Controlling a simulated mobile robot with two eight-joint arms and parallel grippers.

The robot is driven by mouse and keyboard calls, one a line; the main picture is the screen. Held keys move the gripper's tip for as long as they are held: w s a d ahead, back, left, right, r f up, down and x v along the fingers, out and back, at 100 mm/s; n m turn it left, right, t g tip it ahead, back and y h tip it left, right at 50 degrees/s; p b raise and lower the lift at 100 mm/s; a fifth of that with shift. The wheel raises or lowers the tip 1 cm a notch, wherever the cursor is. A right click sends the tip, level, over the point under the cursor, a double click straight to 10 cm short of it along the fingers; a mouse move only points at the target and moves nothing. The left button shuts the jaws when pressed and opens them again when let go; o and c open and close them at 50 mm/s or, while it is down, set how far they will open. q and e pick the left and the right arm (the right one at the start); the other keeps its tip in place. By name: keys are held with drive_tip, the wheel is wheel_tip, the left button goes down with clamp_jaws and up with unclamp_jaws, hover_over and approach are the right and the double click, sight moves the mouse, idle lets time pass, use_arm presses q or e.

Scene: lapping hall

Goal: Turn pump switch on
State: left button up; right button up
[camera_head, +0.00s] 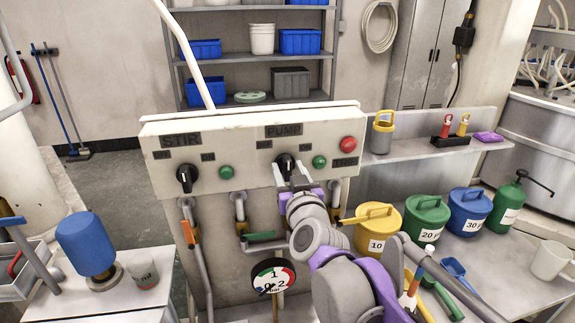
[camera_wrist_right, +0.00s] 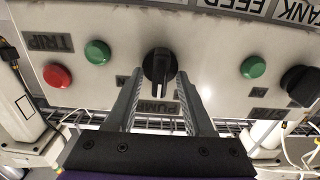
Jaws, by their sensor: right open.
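The pump switch (camera_head: 285,163) is a black rotary knob under the PUMP label on the pale control panel (camera_head: 230,135). My right gripper (camera_head: 292,182) is at the panel just below and in front of it. In the right wrist view the pump switch (camera_wrist_right: 158,66) lies between the tips of my open right gripper (camera_wrist_right: 158,80), one finger on each side; I cannot tell whether they touch it. The knob's pointer bar runs roughly vertically in that view. The small position labels beside it are too blurred to read. My left gripper is not in view.
The stir switch (camera_head: 187,177), green buttons (camera_head: 226,172) and a red button (camera_head: 348,144) share the panel. Pipes with valves and a gauge (camera_head: 272,276) are below.

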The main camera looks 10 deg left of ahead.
drive_tip(key=shift+w+a, duration=0.25)
drive_tip(key=shift+w, duration=0.4)
clamp_jaws()
